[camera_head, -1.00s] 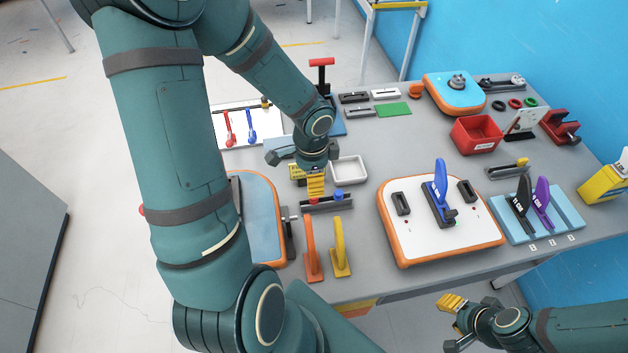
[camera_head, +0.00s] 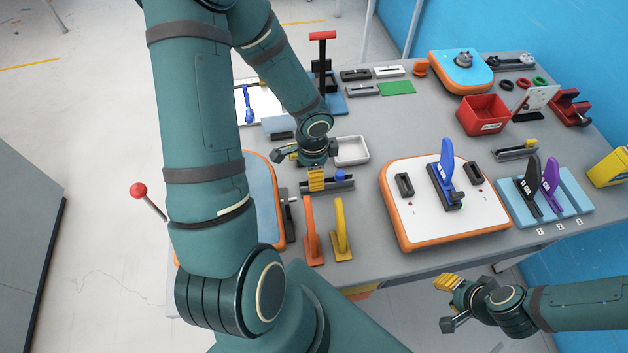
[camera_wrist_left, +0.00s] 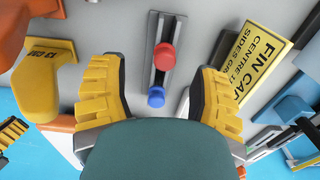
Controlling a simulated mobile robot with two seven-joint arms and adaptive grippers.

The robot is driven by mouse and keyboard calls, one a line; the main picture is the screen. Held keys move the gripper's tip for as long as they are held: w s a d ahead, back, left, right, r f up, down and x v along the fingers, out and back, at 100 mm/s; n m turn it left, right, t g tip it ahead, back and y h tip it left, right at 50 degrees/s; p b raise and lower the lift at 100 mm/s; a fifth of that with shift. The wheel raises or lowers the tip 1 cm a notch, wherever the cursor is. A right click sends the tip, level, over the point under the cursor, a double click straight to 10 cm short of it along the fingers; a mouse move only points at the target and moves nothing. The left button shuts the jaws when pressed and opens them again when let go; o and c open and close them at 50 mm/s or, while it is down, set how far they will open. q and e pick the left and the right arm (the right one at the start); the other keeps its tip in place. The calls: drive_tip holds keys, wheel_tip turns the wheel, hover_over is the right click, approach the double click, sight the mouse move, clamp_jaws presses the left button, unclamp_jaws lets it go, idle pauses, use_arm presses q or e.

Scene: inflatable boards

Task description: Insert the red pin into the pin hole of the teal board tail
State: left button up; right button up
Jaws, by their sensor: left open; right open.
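The red pin (camera_wrist_left: 164,57) and a blue pin (camera_wrist_left: 156,97) stand in a dark slotted rail (camera_wrist_left: 157,35) in the left wrist view. In the head view, the rail (camera_head: 345,187) shows the blue pin (camera_head: 340,176), but my left gripper (camera_head: 317,180) hides the red pin. The left gripper is open over the rail, its yellow-padded fingers on either side of the red pin, not closed on it. A blue-topped board with an orange rim (camera_head: 262,205) at left, perhaps the teal tail, is partly hidden by my arm. My right gripper (camera_head: 446,304) is open and empty off the table's front.
Orange (camera_head: 311,235) and yellow (camera_head: 341,230) fins stand in front of the rail. A white board (camera_head: 430,225) with a blue fin is to the right. A white tray (camera_head: 351,150) lies behind the rail. A red-knobbed rod (camera_head: 139,191) sticks out at left.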

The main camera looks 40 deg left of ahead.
use_arm(q)
drive_tip(key=f, duration=0.1)
drive_tip(key=f+b, duration=0.1)
drive_tip(key=f, duration=0.2)
drive_tip(key=shift+w+a+f, duration=0.15)
drive_tip(key=shift+w+f, duration=0.2)
drive_tip(key=c, duration=1)
